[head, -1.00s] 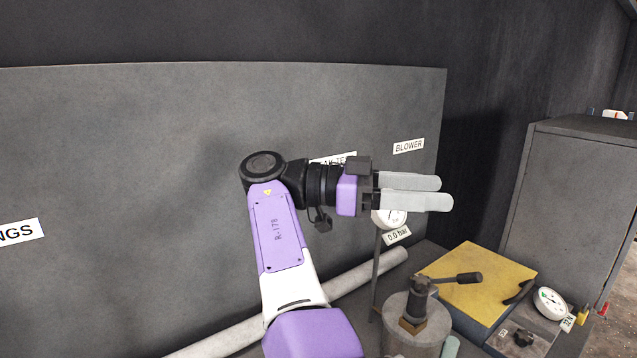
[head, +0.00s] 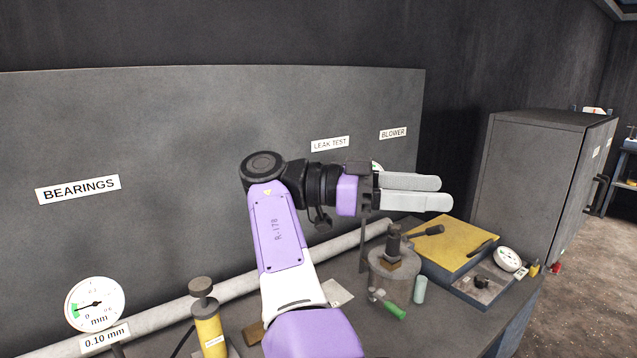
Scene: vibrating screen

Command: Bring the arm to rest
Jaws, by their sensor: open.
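My arm, purple and white with black joints, stands in the middle of the head view. Its upper part is bent to the right. My gripper (head: 443,193) has two pale grey fingers pointing right, held apart with a narrow gap and nothing between them. It hangs in front of the grey back panel and above the workbench, left of the grey cabinet. It hides most of a gauge behind it.
A grey cabinet (head: 520,180) stands right. Floor shows at far right.

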